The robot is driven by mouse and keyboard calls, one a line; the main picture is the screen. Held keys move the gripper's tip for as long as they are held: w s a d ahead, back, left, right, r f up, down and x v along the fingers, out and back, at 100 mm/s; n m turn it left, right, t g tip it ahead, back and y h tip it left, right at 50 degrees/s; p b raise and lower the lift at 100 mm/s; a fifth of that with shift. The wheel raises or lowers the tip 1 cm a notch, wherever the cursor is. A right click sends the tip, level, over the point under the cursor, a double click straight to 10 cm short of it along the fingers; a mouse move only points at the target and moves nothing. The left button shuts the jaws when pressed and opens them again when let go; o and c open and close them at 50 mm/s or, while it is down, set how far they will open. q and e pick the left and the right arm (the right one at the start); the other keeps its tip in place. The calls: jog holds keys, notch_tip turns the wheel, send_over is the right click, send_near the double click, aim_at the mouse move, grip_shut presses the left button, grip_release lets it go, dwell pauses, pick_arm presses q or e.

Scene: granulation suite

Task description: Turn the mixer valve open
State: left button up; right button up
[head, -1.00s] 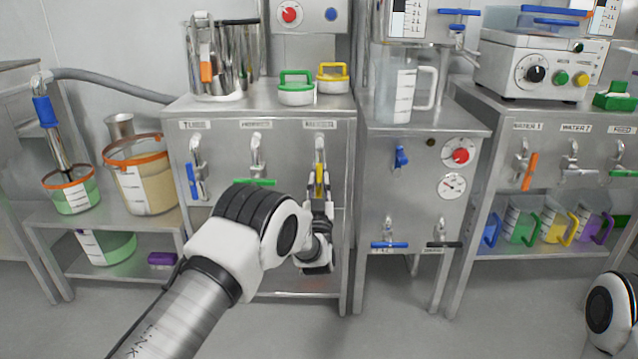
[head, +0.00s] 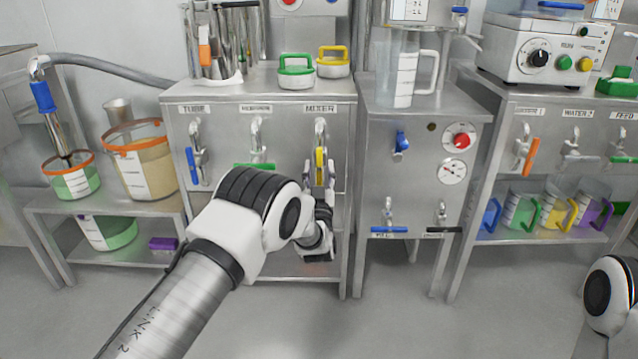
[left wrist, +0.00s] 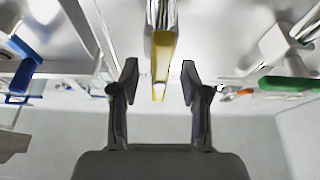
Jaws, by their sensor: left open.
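The mixer valve has a yellow handle (head: 320,163) that hangs straight down below the MIXER label (head: 320,108) on the steel cabinet front. My left gripper (head: 319,182) is at the handle's lower part, in front of the cabinet. In the left wrist view, the gripper (left wrist: 160,78) is open, with one finger on each side of the yellow handle (left wrist: 161,55). Gaps show between the handle and both fingers. My right gripper is out of view; only a white part of my right arm shows at the lower right edge.
A blue-handled valve (head: 192,165) and a green-handled valve (head: 254,166) sit left of the mixer valve. The floor in front is clear.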

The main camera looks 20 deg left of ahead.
pick_arm(q)
jog(key=v, duration=1.1)
